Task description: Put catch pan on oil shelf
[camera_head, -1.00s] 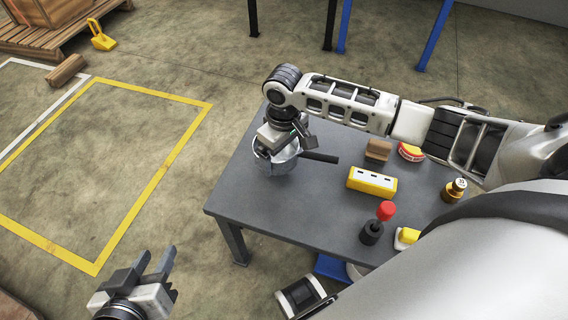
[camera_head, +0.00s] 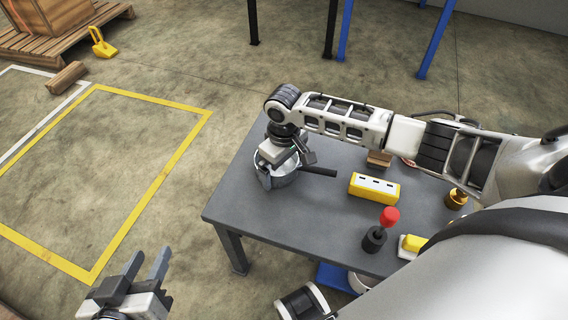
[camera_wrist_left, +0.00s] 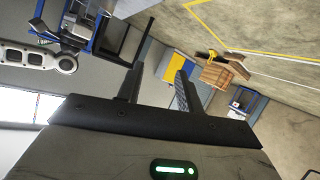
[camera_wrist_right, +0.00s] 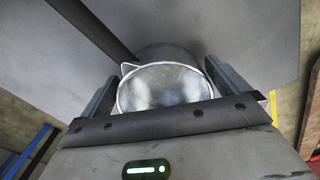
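The catch pan (camera_head: 285,179) is a round grey metal pan with a dark handle (camera_head: 320,172) at the left end of the grey table. In the right wrist view, the catch pan (camera_wrist_right: 165,88) shows its shiny inside and a small spout. My right gripper (camera_head: 286,168) is over the pan, its fingers well apart on either side of it. It also shows in the right wrist view (camera_wrist_right: 162,80); whether the fingers press on the pan I cannot tell. My left gripper (camera_head: 148,268) is open and empty, left of the table. The oil shelf is not clearly identifiable.
The table (camera_head: 235,205) also holds a yellow box (camera_head: 374,188), a red-topped black object (camera_head: 375,237), a brass-coloured weight (camera_head: 456,198) and a wooden block (camera_head: 379,159). Yellow floor lines (camera_head: 150,205) mark free floor at left. A pallet (camera_head: 65,40) stands far left.

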